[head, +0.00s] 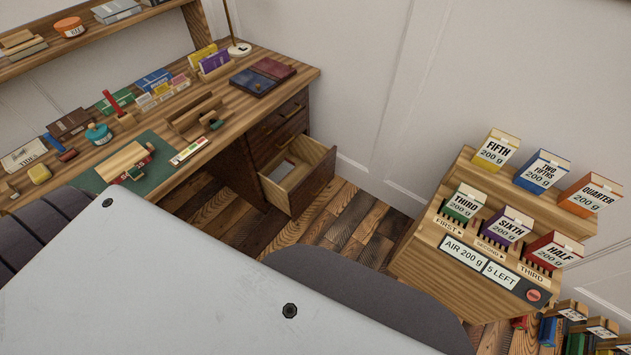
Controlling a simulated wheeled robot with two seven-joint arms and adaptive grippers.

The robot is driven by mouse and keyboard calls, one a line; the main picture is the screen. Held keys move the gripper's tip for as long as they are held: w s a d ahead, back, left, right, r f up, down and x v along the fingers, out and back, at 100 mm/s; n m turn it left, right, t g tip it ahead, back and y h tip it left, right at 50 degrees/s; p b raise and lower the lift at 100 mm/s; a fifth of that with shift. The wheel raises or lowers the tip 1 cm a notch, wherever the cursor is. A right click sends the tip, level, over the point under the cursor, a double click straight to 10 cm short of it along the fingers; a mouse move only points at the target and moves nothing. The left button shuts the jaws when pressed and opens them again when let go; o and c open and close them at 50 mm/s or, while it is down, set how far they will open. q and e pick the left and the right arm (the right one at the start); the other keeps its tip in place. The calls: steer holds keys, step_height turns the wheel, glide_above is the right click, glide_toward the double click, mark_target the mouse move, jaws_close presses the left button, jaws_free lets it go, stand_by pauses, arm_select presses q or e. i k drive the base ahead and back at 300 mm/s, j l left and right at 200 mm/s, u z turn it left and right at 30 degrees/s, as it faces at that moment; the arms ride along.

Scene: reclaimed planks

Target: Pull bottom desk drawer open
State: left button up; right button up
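The wooden desk (235,105) stands against the wall at the left, with a stack of dark-fronted drawers at its right end. The bottom drawer (314,184) stands well out from the desk, and its inside shows from above. A pale flat item (282,170) lies inside it near the back. The upper drawers (280,125) above it are shut, with brass-coloured handles. The bottom drawer's handle is not visible from this angle. Neither of my grippers shows in the head view.
A wooden stand (440,262) with several labelled 200 g boxes is at the right. Small boxes, tools and a green mat (160,165) crowd the desk top. Plank floor (350,225) lies clear between drawer and stand. A large pale panel fills the foreground.

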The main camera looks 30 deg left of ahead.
mark_target(314, 168)
steer(key=i+j+u, duration=0.1)
steer(key=i+u, duration=0.75)
steer(key=k+j, duration=0.05)
